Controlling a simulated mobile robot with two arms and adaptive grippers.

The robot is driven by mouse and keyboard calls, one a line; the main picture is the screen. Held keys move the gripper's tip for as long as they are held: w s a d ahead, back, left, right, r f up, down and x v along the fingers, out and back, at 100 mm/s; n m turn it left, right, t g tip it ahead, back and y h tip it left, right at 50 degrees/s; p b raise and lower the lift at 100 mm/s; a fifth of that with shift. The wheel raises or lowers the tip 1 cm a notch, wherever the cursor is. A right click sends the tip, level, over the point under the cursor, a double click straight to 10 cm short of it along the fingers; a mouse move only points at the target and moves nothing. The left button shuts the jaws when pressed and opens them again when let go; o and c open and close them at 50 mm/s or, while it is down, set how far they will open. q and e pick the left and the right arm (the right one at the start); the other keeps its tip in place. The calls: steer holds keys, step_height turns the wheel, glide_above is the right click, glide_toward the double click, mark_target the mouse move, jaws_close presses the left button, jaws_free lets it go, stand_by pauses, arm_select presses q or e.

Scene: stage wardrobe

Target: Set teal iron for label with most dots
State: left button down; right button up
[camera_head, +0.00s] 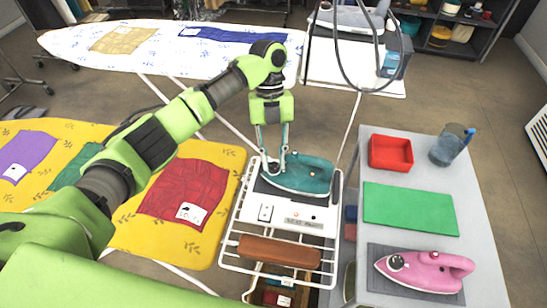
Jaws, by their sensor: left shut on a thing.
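The teal iron (303,180) sits on the white ironing station (292,214) at the near end of the yellow board. My left gripper (275,164) reaches down from above and is shut on the iron at its left end. The station's front has a small panel with a switch and a strip of lettering, too small to read. White labels lie on the red cloth (190,190) and the purple cloth (28,152); their dots are too small to count. The green cloth (68,175) is partly hidden by my arm. My right gripper is not in view.
A grey table (480,235) at right holds a red tray (391,151), a jug (452,146), a green mat (410,208) and a pink iron (424,270). A white patterned board (130,66) stands behind, with another iron (350,18). A brown block (279,251) lies on the wire rack.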

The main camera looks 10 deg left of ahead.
arm_select(q)
steer(key=c, duration=1.8)
jaws_free()
steer(key=v, duration=1.2)
